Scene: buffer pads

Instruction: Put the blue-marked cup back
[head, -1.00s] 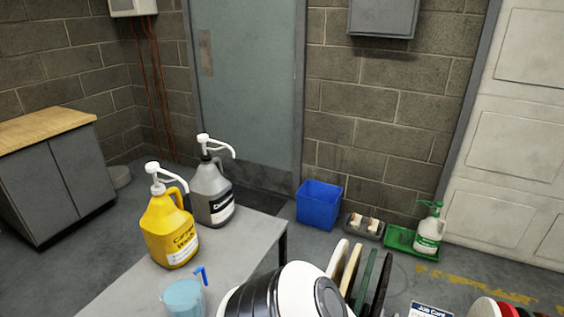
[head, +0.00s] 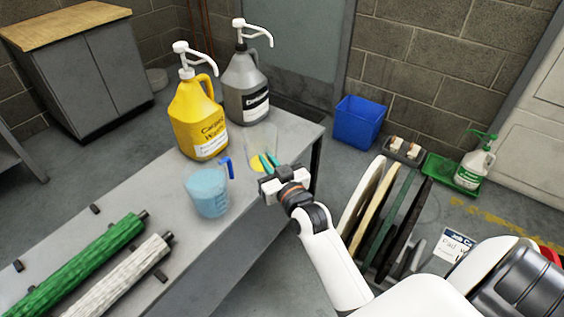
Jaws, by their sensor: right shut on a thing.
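A clear cup with a blue handle and pale blue contents (head: 207,196) stands upright on the grey table, left of my right gripper and apart from it. My right gripper (head: 269,164) is shut on a second clear cup (head: 262,138) with yellow low in it. Two teal strips show between the gripper body and this cup; I cannot tell whether they are fingers or handle. The held cup appears over the table's far right end, near the jugs; whether it touches the table is unclear. My left gripper is not in view.
A yellow jug (head: 198,125) and a grey jug (head: 246,85), both with pumps, stand behind the cups. Green (head: 80,262) and white (head: 115,275) rollers lie at the front left. Upright pads (head: 384,220) stand right of the table. The table between rollers and blue-handled cup is clear.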

